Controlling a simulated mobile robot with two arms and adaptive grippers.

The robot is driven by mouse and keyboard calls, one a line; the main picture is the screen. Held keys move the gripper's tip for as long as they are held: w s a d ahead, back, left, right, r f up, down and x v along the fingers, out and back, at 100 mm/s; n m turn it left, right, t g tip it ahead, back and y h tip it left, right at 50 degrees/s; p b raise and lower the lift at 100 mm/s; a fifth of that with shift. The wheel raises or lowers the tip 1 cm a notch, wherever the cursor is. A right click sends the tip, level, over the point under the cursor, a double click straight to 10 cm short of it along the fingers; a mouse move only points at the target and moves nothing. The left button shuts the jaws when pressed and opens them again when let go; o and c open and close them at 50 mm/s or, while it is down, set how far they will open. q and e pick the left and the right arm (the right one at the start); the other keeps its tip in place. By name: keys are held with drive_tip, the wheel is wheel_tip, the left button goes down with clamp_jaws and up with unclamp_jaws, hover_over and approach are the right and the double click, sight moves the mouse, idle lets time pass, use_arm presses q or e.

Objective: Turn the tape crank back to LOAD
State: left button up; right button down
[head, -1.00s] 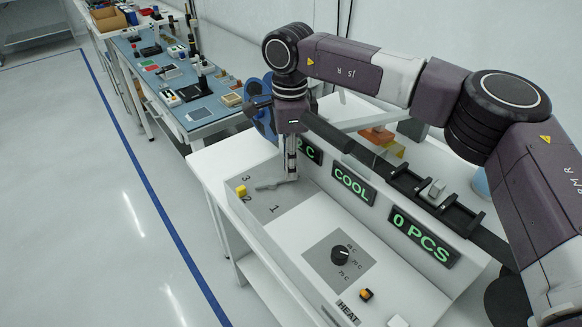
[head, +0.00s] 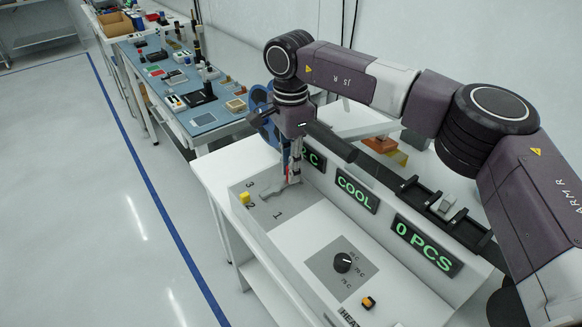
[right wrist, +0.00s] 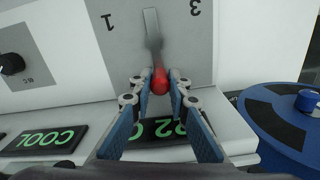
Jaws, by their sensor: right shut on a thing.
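My right gripper (right wrist: 160,88) is shut on the red ball knob (right wrist: 160,80) of a grey lever (right wrist: 151,30) in the right wrist view. The lever lies over a grey plate marked 1, 2 and 3. In the head view my right gripper (head: 293,181) reaches down to this plate (head: 262,212) at the far end of the white machine. A blue wheel (right wrist: 276,122) with dark patches and a small blue knob (right wrist: 307,100) stands beside the gripper; it is partly hidden behind my arm in the head view. I see no LOAD marking. My left gripper is out of view.
Panels read COOL (head: 357,190) and 0 PCS (head: 427,245). A black dial (head: 343,262) and an orange button (head: 368,303) are nearer. A blue bench (head: 205,118) with parts stands behind; the floor at left is clear.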

drive_tip(key=c, duration=1.8)
unclamp_jaws()
drive_tip(key=shift+r, duration=0.15)
wheel_tip(320, 180, up, 12)
drive_tip(key=shift+f, duration=0.1)
